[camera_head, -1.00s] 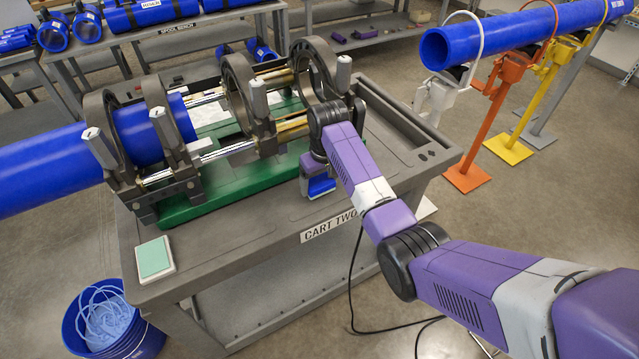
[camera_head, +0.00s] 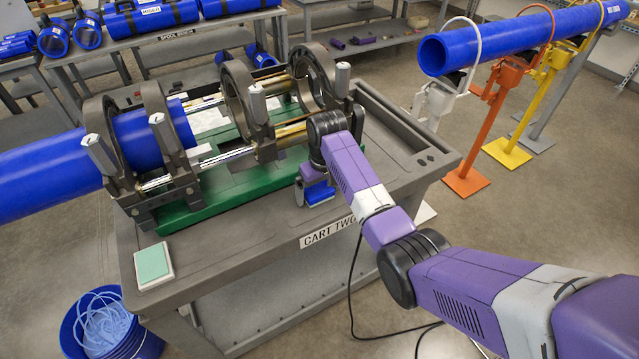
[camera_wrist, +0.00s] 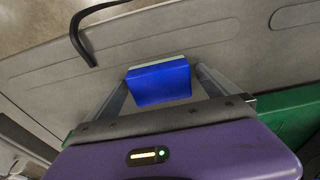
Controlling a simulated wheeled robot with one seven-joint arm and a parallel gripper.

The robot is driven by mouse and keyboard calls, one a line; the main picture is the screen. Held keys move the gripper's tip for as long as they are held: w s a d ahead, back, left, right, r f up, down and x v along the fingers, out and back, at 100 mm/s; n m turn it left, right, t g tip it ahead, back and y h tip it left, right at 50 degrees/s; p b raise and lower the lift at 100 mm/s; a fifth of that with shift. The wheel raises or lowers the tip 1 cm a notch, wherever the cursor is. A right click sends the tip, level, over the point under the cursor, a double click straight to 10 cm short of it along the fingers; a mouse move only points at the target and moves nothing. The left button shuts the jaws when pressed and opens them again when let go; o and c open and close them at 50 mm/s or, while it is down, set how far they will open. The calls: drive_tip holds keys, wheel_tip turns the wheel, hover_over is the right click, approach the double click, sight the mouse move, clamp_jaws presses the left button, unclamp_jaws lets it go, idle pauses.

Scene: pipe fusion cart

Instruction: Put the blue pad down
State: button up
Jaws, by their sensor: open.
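The blue pad (camera_head: 320,193) is a small blue block with a pale edge, at the front of the cart's grey top, above the CART TWO label. It also shows in the wrist view (camera_wrist: 160,84), between the two fingers. My gripper (camera_head: 316,199) points down over the pad, its fingers on either side of it and open. The pad appears to be at the cart top, but its underside is hidden, so I cannot tell whether it is fully in contact.
The green-based fusion machine (camera_head: 210,205) with grey clamp rings stands right behind my gripper, holding a blue pipe (camera_head: 40,175). A pale green pad (camera_head: 154,264) lies at the cart's front left corner. The cart top (camera_head: 235,250) between them is clear.

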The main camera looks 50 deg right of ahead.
sight(322, 195)
wheel_tip(322, 195, up, 12)
drive_tip(key=s, duration=0.1)
drive_tip(key=shift+s+a+b, duration=0.25)
drive_tip(key=shift+s+b, duration=0.1)
drive_tip(key=shift+b, duration=0.1)
drive_tip(key=shift+f, duration=0.1)
idle(0.3)
